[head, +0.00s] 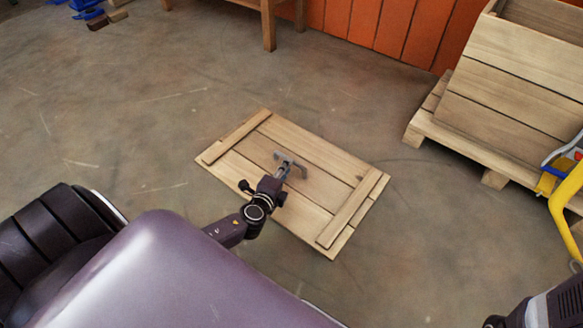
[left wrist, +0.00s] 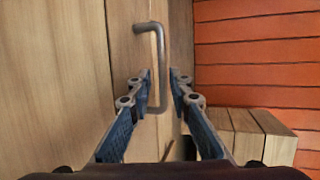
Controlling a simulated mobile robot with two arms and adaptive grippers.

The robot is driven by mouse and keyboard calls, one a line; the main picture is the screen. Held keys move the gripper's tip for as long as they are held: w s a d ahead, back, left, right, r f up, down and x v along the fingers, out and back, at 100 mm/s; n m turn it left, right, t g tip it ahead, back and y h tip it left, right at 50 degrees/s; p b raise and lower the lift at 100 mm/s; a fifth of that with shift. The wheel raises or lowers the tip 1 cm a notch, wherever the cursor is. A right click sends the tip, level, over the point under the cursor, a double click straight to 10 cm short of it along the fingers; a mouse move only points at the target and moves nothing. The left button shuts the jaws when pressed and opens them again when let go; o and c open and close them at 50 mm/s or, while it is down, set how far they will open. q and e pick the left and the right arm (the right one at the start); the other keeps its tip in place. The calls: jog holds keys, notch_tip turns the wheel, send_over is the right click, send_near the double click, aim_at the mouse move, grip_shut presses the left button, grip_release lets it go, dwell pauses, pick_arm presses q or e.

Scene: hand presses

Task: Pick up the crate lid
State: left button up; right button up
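The crate lid (head: 335,155), pale wooden boards with a cross batten at each end, lies flat on the floor in the head view. It fills the left side of the left wrist view (left wrist: 55,70). A bent grey metal handle (left wrist: 160,60) stands out from the lid. My left gripper (head: 284,166) is at the lid's middle, at the handle. In the left wrist view its two blue-padded fingers (left wrist: 161,77) are apart, one on each side of the handle bar, with small gaps showing. My right gripper is not in view; only part of an arm shows at lower right.
A large wooden crate (head: 520,75) stands on a pallet (head: 465,150) at right. A yellow and blue tool (head: 565,190) is at the right edge. A wooden table (head: 268,25) and an orange wall (head: 390,30) are behind. The floor (head: 110,120) left of the lid is clear.

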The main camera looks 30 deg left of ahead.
pick_arm(q)
jog(key=b+x, duration=0.2)
jog(key=x, duration=0.3)
jog(key=shift+a+r, duration=0.1)
grip_shut()
jog(key=shift+w+r, duration=0.2)
jog(key=shift+r, duration=0.05)
